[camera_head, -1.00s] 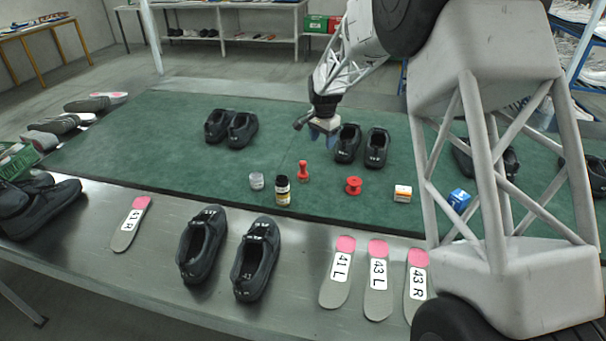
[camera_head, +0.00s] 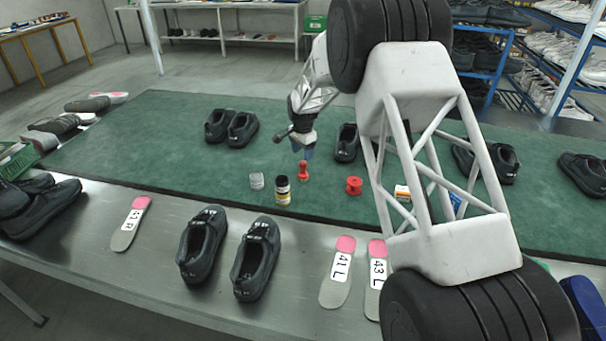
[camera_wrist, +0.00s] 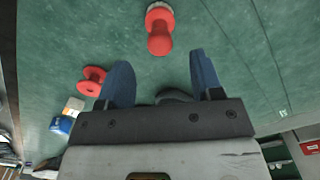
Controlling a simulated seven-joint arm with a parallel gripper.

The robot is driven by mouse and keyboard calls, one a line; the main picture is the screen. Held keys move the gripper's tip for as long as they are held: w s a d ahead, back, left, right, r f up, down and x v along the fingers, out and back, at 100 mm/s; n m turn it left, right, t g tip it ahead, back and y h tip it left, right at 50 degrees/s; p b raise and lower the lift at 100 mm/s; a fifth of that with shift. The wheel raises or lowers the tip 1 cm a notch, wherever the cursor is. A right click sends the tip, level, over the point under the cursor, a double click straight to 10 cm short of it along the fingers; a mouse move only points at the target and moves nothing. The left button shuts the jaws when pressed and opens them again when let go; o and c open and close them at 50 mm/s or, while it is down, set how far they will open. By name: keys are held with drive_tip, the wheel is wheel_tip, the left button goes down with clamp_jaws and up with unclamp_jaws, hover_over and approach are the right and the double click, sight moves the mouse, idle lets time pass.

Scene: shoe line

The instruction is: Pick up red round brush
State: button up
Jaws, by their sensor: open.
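The red round brush (camera_head: 302,171) stands upright on the green mat, right of the small bottle. In the wrist view the brush (camera_wrist: 159,32) shows its red handle and pale round base, just beyond the gap between my fingertips. My gripper (camera_head: 303,151) is above and close behind the brush in the head view, its blue fingers pointing down. In the wrist view my gripper (camera_wrist: 158,60) is open, with nothing between its fingers.
A red spool (camera_head: 354,185), a dark bottle with a yellow label (camera_head: 282,191) and a clear jar (camera_head: 256,181) stand near the brush. A small orange-white box (camera_head: 402,192) is partly behind my arm. The mat left of the jar is clear.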

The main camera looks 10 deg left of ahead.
sight(303, 167)
drive_tip(key=shift+f, duration=1.25)
drive_tip(key=shift+d+f, duration=0.1)
drive_tip(key=shift+f, duration=2.5)
drive_tip(key=c, duration=1)
drive_tip(key=shift+r, duration=0.15)
